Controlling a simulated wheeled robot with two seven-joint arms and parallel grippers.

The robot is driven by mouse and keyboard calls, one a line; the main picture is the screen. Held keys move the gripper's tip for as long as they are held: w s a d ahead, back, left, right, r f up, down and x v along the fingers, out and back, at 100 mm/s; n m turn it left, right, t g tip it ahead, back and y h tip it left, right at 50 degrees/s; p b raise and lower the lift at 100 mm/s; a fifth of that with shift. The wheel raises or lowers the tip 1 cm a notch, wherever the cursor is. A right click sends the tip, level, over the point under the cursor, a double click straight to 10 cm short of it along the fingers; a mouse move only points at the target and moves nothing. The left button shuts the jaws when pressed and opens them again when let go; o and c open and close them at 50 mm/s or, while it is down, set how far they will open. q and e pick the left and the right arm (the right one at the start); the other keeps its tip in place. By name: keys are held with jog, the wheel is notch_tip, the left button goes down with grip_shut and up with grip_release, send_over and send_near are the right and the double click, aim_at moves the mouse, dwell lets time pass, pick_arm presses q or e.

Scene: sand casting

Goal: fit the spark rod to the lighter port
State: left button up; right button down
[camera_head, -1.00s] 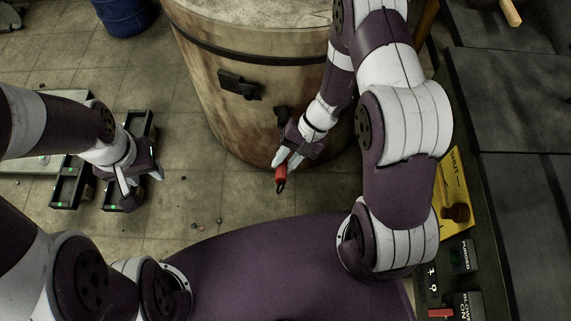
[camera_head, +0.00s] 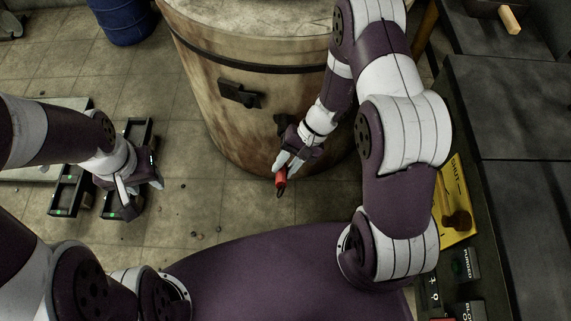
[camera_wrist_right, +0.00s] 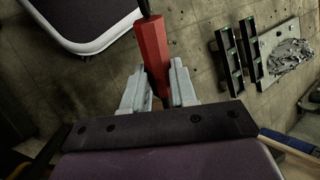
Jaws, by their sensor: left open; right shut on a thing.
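The spark rod shows as a red handle (camera_head: 281,180) with a dark tip pointing toward my body. My right gripper (camera_head: 285,168) is shut on it, low in front of the rusty furnace drum. In the right wrist view the red spark rod (camera_wrist_right: 153,50) stands out between the two grey fingers of my right gripper (camera_wrist_right: 159,80). A dark fitting (camera_head: 283,124) on the drum's front, just behind my right gripper, may be the lighter port, but the hand partly covers it. My left gripper (camera_head: 138,190) is open and empty, over the floor at left.
The drum (camera_head: 215,90) has a dark bracket (camera_head: 238,92) on its side. Dark trays (camera_head: 72,190) lie near my left gripper. A blue barrel (camera_head: 124,20) stands at the back. At right is a bench with a yellow SHUT plate (camera_head: 455,195). The floor between the grippers holds only small bits.

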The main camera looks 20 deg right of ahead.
jog(key=w+d+f+b, duration=0.1)
jog(key=w+f+b, duration=0.1)
jog(key=w, duration=0.3)
jog(key=shift+w+d+f, duration=0.3)
jog(key=shift+w+f, duration=0.1)
dwell(7.1)
